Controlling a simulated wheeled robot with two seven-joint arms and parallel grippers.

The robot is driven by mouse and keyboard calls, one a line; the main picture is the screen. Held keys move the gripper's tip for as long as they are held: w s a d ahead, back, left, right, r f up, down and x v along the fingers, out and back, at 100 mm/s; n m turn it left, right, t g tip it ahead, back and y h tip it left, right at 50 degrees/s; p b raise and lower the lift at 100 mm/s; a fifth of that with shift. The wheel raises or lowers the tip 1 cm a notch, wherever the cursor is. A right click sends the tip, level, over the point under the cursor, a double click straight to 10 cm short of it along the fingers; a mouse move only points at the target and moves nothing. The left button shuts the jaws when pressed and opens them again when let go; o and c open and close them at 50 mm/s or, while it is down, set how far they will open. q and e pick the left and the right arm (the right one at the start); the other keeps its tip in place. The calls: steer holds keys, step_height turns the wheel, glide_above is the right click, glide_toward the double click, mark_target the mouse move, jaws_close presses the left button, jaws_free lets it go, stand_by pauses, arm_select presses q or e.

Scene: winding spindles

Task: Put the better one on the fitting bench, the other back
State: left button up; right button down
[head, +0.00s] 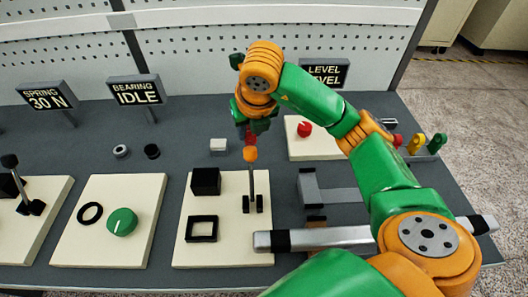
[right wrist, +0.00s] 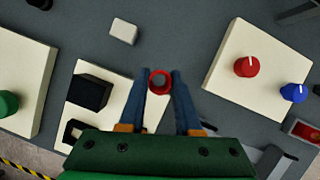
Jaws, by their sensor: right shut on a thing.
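My right gripper (right wrist: 160,80) is shut on a small red ring-shaped piece (right wrist: 159,81), seen end-on between the blue fingers. In the head view the red piece (head: 250,138) shows below the wrist, just above the orange knob of an upright lever (head: 252,180). I cannot tell whether they touch. A grey ring (head: 120,151) and a black ring (head: 152,151) lie on the dark bench (head: 90,130). I cannot tell which pieces the task compares, nor which surface is the fitting bench. My left gripper is not in view.
A cream panel (head: 225,255) carries the lever, a black box (head: 206,181) and a black square frame (head: 202,228). A white block (head: 218,146) lies behind it. Another panel has a green knob (head: 121,222). Signs read SPRING 30 N (head: 46,97) and BEARING IDLE (head: 137,91).

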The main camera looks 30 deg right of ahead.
steer(key=d+f, duration=0.4)
steer(key=f, duration=0.1)
steer(key=shift+s+d+f, duration=0.1)
steer(key=shift+f, duration=0.1)
steer(key=f, duration=0.3)
steer(key=shift+s+d+f+p, duration=0.1)
steer(key=shift+d+f+p, duration=0.1)
steer(key=shift+p, duration=0.2)
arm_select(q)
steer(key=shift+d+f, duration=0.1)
arm_select(e)
steer(key=shift+f, duration=0.1)
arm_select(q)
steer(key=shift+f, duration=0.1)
arm_select(e)
steer(key=c, duration=0.6)
jaws_free()
